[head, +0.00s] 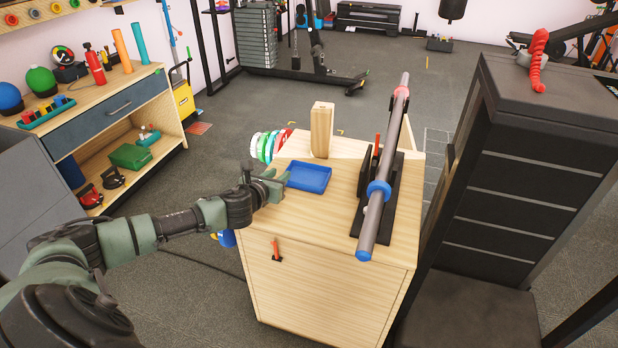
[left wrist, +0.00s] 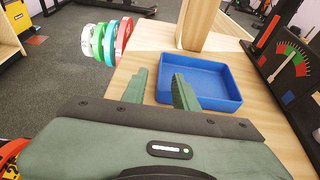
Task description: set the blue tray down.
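The blue tray (head: 308,178) is a shallow, empty rectangular tray. It appears to rest flat on the light wooden bench top (head: 343,210), between a wooden post and a black stand. My left gripper (head: 276,181) is at the tray's left end. In the left wrist view the gripper's green fingers (left wrist: 162,90) stand apart with a clear gap between them. The tray (left wrist: 208,82) shows there too, its left wall seen between the fingers and the right finger overlapping its inside. I cannot tell whether a finger touches it. My right gripper is in neither view.
The wooden post (head: 321,130) stands behind the tray, with several coloured rings (head: 268,145) on a peg to its left. A grey bar (head: 384,165) on a black stand is right of the tray. Bare bench top lies in front. A dark cabinet (head: 540,140) stands farther right.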

